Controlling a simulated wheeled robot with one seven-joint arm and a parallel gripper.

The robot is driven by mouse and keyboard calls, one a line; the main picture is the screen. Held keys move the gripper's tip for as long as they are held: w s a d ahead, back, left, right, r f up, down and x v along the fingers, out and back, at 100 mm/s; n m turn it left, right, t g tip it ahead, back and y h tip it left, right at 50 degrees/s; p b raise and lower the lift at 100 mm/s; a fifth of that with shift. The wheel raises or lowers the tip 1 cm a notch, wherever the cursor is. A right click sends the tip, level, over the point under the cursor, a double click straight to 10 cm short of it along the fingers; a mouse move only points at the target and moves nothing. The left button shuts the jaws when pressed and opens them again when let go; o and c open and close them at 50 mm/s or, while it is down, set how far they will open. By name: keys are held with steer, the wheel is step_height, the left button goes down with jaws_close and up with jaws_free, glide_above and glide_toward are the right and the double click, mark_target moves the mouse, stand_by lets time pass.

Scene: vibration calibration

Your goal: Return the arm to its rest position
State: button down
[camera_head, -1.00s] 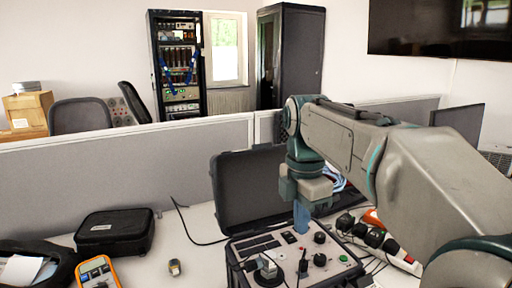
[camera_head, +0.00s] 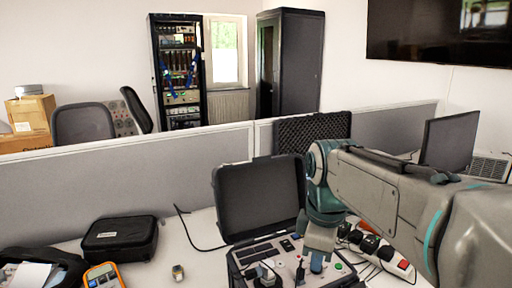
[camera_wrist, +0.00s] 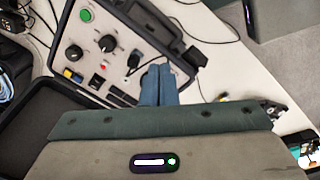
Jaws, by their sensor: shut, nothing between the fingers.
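My gripper (camera_head: 316,263) hangs from my arm over the right part of an open black case with a control panel (camera_head: 262,250). In the wrist view my gripper's two blue fingers (camera_wrist: 158,84) are together with nothing between them. They cover part of the panel's edge in that view. The panel in the wrist view (camera_wrist: 86,58) shows black knobs, a green button and a plugged-in cable. The case's raised lid (camera_head: 260,198) stands behind the panel. I cannot tell whether the fingertips touch the panel.
A grey partition (camera_head: 120,178) runs behind the desk. A black pouch (camera_head: 120,238), an orange multimeter (camera_head: 103,275) and a small object (camera_head: 178,273) lie to the left. A power strip (camera_head: 400,265) with plugs lies to the right. The desk between pouch and case is mostly clear.

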steer(key=s+d+f+m+t+p, duration=0.1)
steer(key=s+d+f+m+p, duration=0.2)
steer(key=m, duration=1)
steer(key=shift+s+m+t+p, duration=0.4)
steer(key=shift+s+p, duration=1.15)
steer(key=shift+s, duration=1.2)
steer(key=shift+d, duration=0.1)
